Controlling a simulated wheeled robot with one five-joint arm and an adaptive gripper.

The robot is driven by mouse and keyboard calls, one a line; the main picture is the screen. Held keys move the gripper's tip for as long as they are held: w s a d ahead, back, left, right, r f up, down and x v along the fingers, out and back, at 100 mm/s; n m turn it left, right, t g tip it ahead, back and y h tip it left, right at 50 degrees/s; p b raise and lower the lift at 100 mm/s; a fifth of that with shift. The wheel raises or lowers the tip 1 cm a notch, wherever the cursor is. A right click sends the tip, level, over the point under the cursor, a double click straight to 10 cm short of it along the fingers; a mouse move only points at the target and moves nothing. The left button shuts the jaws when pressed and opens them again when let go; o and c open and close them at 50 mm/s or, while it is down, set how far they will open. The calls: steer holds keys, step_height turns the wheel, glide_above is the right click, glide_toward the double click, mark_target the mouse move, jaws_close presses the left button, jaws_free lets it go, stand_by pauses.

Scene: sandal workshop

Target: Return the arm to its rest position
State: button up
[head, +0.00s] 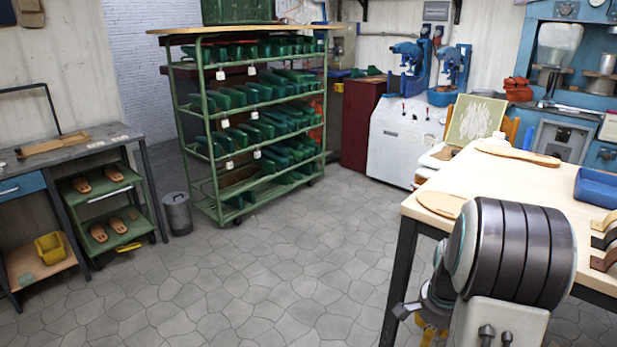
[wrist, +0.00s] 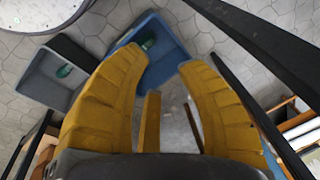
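My arm shows at the lower right of the head view, folded low beside the light-topped workbench (head: 485,185). Only a little of my yellow gripper (head: 431,328) shows there, low by the bench's dark leg and mostly hidden behind my arm. In the wrist view my gripper (wrist: 162,60) has its two yellow fingers spread apart, with a clear gap and nothing held between them. It points down toward the floor. A blue bin (wrist: 170,50) with a green piece in it is beyond the fingertips, apart from them.
A grey bin (wrist: 42,80) with a green piece stands beside the blue one. Dark table-frame bars cross the wrist view at right. A green rack (head: 207,130) of shoe lasts and a grey waste bin (head: 177,213) stand across the floor. The stone floor (head: 270,270) between is open.

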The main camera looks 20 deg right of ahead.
steer(key=s+a+r+n+p, duration=0.3)
steer(key=a+r+n+p, duration=0.2)
steer(key=r, duration=0.6)
steer(key=s+a+r+n+t+p, duration=0.1)
steer(key=s+a+r+n+p, duration=0.3)
steer(key=a+r+p, duration=0.5)
steer(key=s+a+r+n+y+p, duration=0.1)
steer(key=s+a+r+n+p, duration=0.3)
steer(key=r, duration=1)
steer(key=a+n+p, duration=0.3)
steer(key=a, duration=0.2)
steer(key=shift+a+r+n+t+p, duration=0.3)
steer(key=shift+a+r+n+t, duration=0.05)
steer(key=shift+a+n+t, duration=0.05)
